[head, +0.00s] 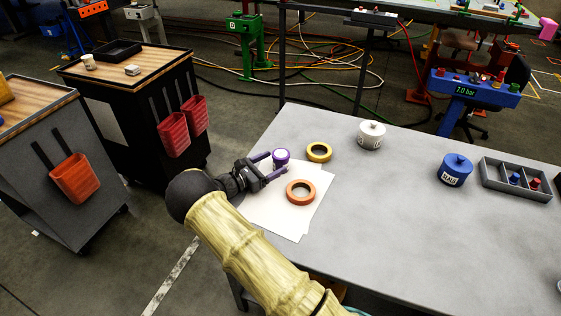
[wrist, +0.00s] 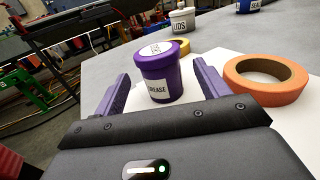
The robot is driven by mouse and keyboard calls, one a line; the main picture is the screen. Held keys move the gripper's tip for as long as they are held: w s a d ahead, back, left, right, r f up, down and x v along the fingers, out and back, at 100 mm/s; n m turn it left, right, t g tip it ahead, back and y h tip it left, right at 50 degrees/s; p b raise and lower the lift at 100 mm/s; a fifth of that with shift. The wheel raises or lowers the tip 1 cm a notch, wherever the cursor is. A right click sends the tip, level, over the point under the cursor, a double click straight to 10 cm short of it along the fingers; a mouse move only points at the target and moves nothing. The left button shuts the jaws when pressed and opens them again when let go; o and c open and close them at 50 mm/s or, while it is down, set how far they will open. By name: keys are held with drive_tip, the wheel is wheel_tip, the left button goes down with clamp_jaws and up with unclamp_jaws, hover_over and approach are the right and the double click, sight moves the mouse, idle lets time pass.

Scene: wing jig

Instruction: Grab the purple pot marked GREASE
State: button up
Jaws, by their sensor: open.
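The purple pot (wrist: 159,82) stands upright in the wrist view, with a label ending in "REASE" on its side and another label on its lid. In the head view the pot (head: 281,158) is at the left side of the grey table, near the papers' far edge. My gripper (wrist: 160,85) is open, with one purple finger on each side of the pot and a visible gap at both sides. In the head view my gripper (head: 268,164) reaches in from the left at the pot; its far finger partly overlaps the pot's surroundings.
An orange tape roll (head: 301,192) lies on white papers (head: 275,219) close right of the pot. A yellow roll (head: 319,152) lies behind it. A white pot (head: 371,136), a blue pot (head: 454,170) and a grey divided tray (head: 500,183) stand farther right. The table's right front is clear.

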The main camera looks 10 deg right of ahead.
sight(286, 156)
drive_tip(key=shift+x, duration=3.1)
drive_tip(key=c, duration=1.1)
drive_tip(key=shift+c, duration=0.2)
wheel_tip(286, 156, up, 10)
drive_tip(key=shift+p, duration=0.3)
